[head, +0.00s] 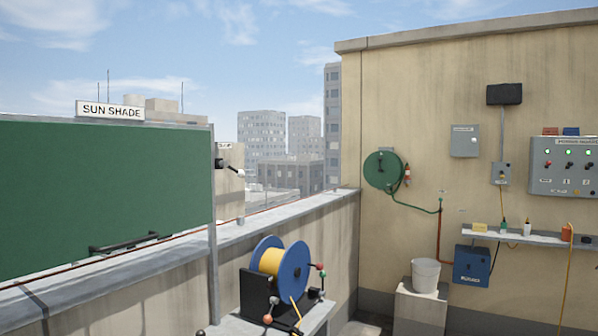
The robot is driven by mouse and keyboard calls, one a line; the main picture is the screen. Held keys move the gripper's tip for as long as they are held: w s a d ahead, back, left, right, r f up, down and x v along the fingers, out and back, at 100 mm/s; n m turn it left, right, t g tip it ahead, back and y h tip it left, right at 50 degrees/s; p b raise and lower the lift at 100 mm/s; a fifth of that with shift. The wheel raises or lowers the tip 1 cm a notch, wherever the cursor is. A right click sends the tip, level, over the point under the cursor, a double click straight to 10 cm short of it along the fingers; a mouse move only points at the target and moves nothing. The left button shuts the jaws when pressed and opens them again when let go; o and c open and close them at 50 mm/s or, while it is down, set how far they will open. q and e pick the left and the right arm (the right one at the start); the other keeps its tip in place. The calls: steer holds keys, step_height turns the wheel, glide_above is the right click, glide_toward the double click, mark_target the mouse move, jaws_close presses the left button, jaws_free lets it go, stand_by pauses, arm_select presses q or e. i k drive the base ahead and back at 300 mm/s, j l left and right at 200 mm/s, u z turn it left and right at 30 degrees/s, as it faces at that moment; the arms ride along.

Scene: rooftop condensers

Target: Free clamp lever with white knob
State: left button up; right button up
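A dark clamp (219,163) sits on the grey post (212,240) at the right edge of the green sun shade panel (100,195). A short lever with a pale, white-looking knob (239,172) sticks out from it to the right and slightly down. The clamp is small in the head view, so I cannot tell how tightly it is set. The panel carries a "SUN SHADE" sign (110,111) on top and a black handle bar (130,242) low on its face. Neither of my grippers is in view.
A blue reel (293,280) with yellow line and several coloured knobs stands on a grey stand near the parapet (120,300). A white bucket (425,275) sits on a block to the right. The far wall holds a green hose reel (383,170), a shelf (525,238) and a control panel (563,165).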

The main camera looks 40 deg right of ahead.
mark_target(240, 174)
steer(key=z, duration=1.05)
